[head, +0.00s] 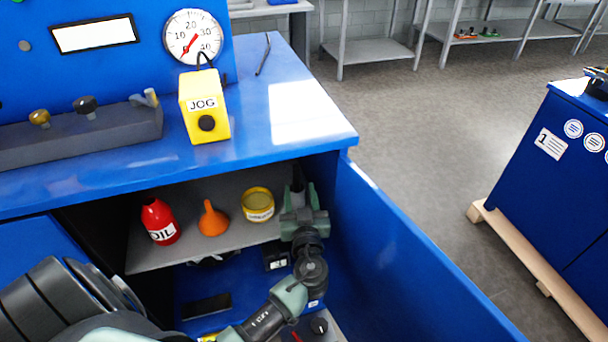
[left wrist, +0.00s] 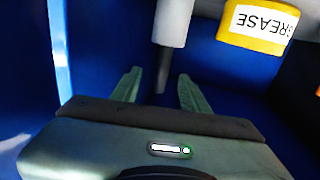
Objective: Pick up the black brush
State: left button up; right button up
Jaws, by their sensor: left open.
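My left gripper (head: 303,212) reaches into the blue cabinet at the right end of its grey shelf. It is open in the left wrist view (left wrist: 160,82), with two green fingers apart. What looks like the brush (head: 298,186) stands upright there, partly hidden behind the gripper in the head view. In the left wrist view it shows as a light grey cylinder with a thin black part (left wrist: 163,70) lying between the fingers. I see no clear contact with either finger. My right gripper is not in view.
On the shelf (head: 145,258) stand a red oil bottle (head: 160,222), an orange funnel (head: 212,220) and a yellow grease tin (head: 258,205), which is close to the gripper. The open blue door (head: 400,265) is close on the right. A dark box (head: 206,306) lies below.

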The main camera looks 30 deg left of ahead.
aim_at(297, 178)
pick_arm(q)
jog(key=p+x, duration=0.1)
jog(key=x, duration=0.1)
jog(key=p+x, duration=0.1)
jog(key=x, duration=0.2)
jog(key=shift+a+r, duration=0.2)
jog(key=shift+a, duration=0.15)
jog(key=shift+w+a+f, duration=0.1)
jog(key=shift+w+a, duration=0.1)
jog(key=shift+w, duration=0.1)
grip_shut()
